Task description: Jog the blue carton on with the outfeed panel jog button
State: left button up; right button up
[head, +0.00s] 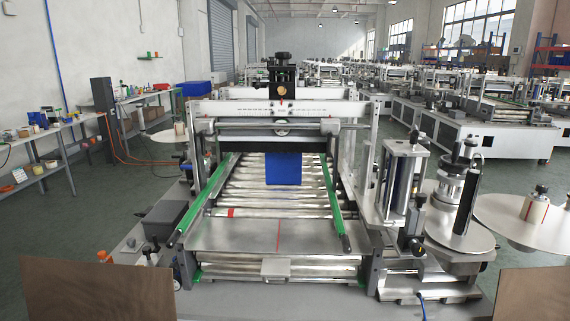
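The blue carton (283,168) sits on the roller conveyor (265,200) of the nearest labelling machine, just this side of the crossbar and between two green side rails. Rollers and a flat metal plate (270,235) lie on the near side of it. The outfeed panel and its jog button cannot be made out for sure. Small knob-like parts, one orange-red (103,256), show at the machine's lower left, too small to identify. Neither of my grippers is in view.
Brown flat panels (98,289) and (530,294) stand in both lower corners. Label reels (460,225) and a column stand right of the conveyor. A cluttered bench (70,122) runs along the left wall, with open floor between. More machines (470,135) fill the back right.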

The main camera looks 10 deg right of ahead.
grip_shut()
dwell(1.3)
